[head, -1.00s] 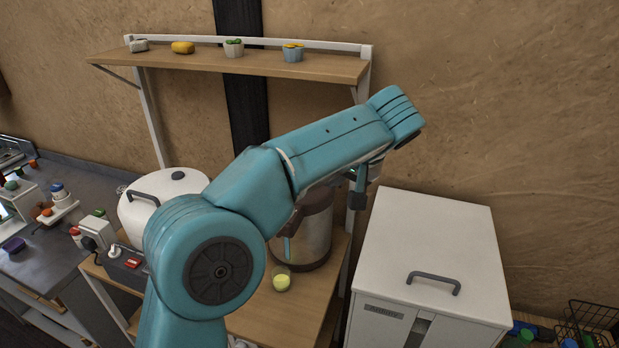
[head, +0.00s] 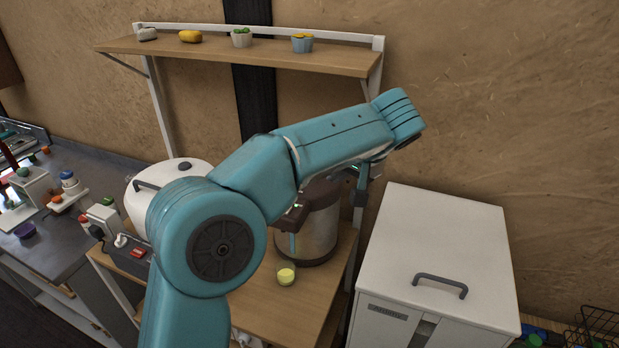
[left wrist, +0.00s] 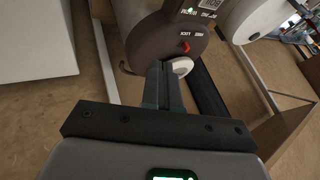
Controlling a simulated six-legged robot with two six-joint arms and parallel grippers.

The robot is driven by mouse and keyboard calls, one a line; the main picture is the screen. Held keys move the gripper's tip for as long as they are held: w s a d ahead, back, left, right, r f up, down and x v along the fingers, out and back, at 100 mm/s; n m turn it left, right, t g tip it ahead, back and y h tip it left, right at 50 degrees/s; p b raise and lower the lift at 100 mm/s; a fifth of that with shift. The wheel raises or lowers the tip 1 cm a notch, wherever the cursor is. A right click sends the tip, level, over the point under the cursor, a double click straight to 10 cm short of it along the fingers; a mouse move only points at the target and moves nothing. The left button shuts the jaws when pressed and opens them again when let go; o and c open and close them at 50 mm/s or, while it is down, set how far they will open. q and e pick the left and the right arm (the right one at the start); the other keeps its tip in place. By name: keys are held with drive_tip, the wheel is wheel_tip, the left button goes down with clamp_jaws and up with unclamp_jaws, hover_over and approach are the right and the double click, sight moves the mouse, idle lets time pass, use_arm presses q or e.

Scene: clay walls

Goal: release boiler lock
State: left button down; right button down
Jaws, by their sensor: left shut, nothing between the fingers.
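The boiler (head: 308,235) is a steel cylinder with brown ends on the wooden table, partly hidden behind my left arm. In the left wrist view its dark brown end (left wrist: 150,35) fills the top middle, with a "LOCK" label, a small red marker (left wrist: 185,47) and a green display. A pale round knob (left wrist: 180,67) sits just below the marker. My left gripper (head: 361,186) is to the right of the boiler. In the left wrist view its fingers (left wrist: 164,82) are shut and empty, close in front of the knob; I cannot tell whether they touch it. My right gripper is not in view.
A white cabinet (head: 440,245) stands close on the right. A shelf (head: 240,52) with small pots hangs above. A white rounded cooker (head: 150,190) is at left. A small yellow-filled cup (head: 286,276) stands in front of the boiler.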

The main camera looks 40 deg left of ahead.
sight(310, 193)
use_arm(q)
drive_tip(key=x, duration=0.6)
drive_tip(key=shift+w+d+p, duration=0.1)
drive_tip(key=shift+w+p, duration=0.1)
drive_tip(key=shift+p, duration=0.2)
drive_tip(key=a, duration=0.2)
drive_tip(key=a+p, duration=0.1)
drive_tip(key=shift+s+a+f, duration=0.2)
drive_tip(key=shift+s+f, duration=0.05)
drive_tip(key=shift+s, duration=0.1)
drive_tip(key=shift+s+a+f, duration=0.1)
drive_tip(key=shift+a, duration=0.3)
